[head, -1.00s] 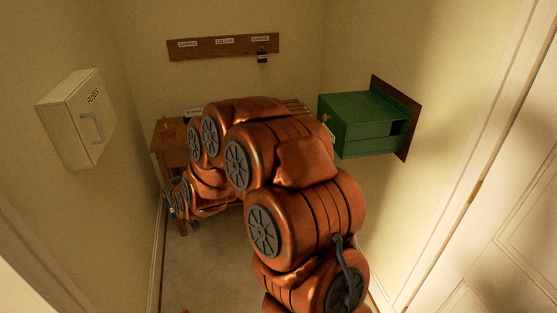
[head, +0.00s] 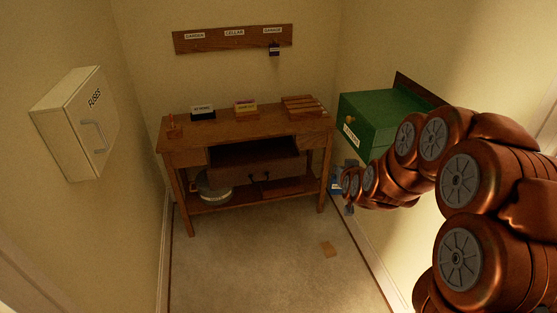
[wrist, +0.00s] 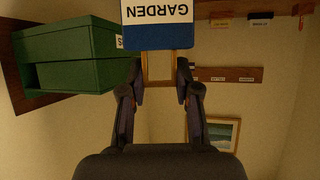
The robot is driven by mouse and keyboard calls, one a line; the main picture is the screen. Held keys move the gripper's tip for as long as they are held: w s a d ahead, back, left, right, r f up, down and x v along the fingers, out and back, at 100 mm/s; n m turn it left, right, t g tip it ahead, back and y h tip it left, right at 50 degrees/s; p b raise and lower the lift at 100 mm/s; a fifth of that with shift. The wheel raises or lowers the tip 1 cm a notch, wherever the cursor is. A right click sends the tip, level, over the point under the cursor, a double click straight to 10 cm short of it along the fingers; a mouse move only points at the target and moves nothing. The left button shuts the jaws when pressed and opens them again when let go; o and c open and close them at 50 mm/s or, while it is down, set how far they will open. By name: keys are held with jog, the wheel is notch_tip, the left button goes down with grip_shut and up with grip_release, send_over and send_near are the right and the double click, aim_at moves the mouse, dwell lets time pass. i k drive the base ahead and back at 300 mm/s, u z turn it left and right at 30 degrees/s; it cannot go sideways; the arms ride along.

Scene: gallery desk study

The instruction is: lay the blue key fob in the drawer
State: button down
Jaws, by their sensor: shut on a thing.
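The blue key fob (wrist: 157,35) carries a white label reading GARDEN, upside down in the wrist view. My gripper (wrist: 160,75) is shut on it. In the head view my gripper (head: 347,192) is right of the wooden desk, below the green box, and the blue fob (head: 336,185) shows small at its tip. The drawer (head: 257,172) is pulled out from the middle of the desk (head: 225,130). Its dark inside shows from above, and I see nothing in it. The gripper and fob are apart from the drawer, to its right.
A green box (head: 385,115) juts from the right wall, close to my arm. The desktop holds card holders (head: 246,107) and a wooden rack (head: 303,106). A round tin (head: 214,188) sits on the lower shelf. A key board (head: 233,39) hangs behind.

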aim_at(254, 158)
jog(key=i, duration=2.35)
jog(key=u, duration=1.85)
